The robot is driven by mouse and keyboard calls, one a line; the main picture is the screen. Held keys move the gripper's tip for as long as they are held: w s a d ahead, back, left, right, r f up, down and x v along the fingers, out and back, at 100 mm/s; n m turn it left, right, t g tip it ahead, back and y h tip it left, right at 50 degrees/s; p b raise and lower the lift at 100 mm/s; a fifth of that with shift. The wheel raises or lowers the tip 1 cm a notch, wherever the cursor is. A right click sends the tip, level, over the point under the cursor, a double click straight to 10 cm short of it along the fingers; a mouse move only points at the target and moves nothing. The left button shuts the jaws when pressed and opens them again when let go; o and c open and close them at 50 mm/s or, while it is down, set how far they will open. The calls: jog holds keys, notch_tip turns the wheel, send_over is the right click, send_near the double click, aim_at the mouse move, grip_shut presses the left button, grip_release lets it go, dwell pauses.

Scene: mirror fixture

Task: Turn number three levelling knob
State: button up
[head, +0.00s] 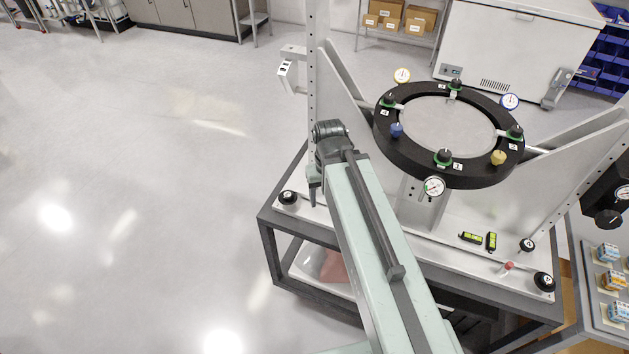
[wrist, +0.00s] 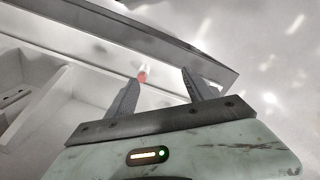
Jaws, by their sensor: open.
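Black levelling knobs with white number labels sit on the pale base plate: one at the left corner (head: 288,197), one at the right front corner (head: 544,281) and one behind it (head: 527,244). Their numbers are too small to read, so I cannot tell which is number three. My gripper (head: 313,190) hangs at the plate's left edge, just right of the left corner knob in the picture, mostly hidden by my arm. In the wrist view my gripper (wrist: 162,75) is open, fingers apart. A small red-tipped thing (wrist: 143,76) shows near one finger; no black knob shows there.
A black ring fixture (head: 390,150) with green-based knobs, dial gauges, and blue and yellow knobs stands over the plate. A side bench (head: 600,315) is at right. Floor at left is clear.

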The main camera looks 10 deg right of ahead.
jog(key=w, duration=0.5)
jog(key=w+r+p, duration=0.1)
jog(key=w, duration=0.3)
jog(key=w+r+p, duration=0.1)
jog(key=w, duration=0.4)
jog(key=shift+w+d+r, duration=0.1)
jog(key=shift+w+d, duration=0.05)
jog(key=shift+w, duration=0.15)
jog(key=shift+s+r, duration=0.15)
notch_tip(320, 180, down, 8)
jog(key=b, duration=0.7)
jog(key=shift+b, duration=0.4)
jog(key=shift+s, duration=0.1)
grip_shut()
jog(key=n, duration=0.3)
